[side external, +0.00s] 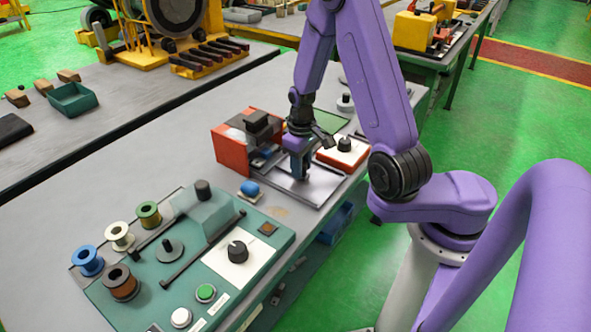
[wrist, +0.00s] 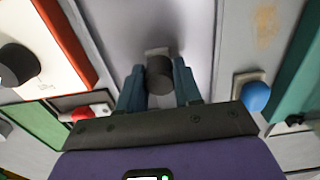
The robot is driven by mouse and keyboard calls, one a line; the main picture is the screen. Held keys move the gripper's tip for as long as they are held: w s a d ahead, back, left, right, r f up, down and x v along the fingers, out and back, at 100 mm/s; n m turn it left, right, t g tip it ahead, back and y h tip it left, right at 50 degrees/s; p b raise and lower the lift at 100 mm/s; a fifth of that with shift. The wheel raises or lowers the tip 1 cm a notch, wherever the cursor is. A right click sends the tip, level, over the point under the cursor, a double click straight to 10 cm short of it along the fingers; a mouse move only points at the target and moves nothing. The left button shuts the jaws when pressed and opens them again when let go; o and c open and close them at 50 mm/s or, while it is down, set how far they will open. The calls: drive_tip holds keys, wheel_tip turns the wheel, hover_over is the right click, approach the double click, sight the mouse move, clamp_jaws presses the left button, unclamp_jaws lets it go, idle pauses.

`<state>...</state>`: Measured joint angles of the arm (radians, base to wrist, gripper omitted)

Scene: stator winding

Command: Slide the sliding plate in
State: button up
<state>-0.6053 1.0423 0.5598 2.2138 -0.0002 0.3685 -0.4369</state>
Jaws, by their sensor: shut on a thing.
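The sliding plate is a flat grey metal sheet (side external: 318,190) lying on the bench in front of the red machine in the side view. In the wrist view the grey plate (wrist: 190,22) fills the upper middle. A dark round knob (wrist: 160,74) stands on a small light base on it. My gripper (side external: 300,175) is down at the plate in the side view. In the wrist view my gripper (wrist: 160,88) has its two blue fingers on either side of the knob, shut on it. The side view hides the knob behind the fingers.
The red machine (side external: 232,150) stands left of the plate. A white-topped red box with a black dial (side external: 343,152) sits right behind it. A blue button (side external: 249,188) lies nearby. A teal winding unit (side external: 190,262) with several spools occupies the front left.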

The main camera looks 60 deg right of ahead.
drive_tip(key=shift+w, duration=1.3)
drive_tip(key=o, duration=0.8)
drive_tip(key=shift+c, duration=0.2)
drive_tip(key=shift+r, duration=0.15)
drive_tip(key=shift+s+r, duration=0.1)
drive_tip(key=shift+r, duration=2.8)
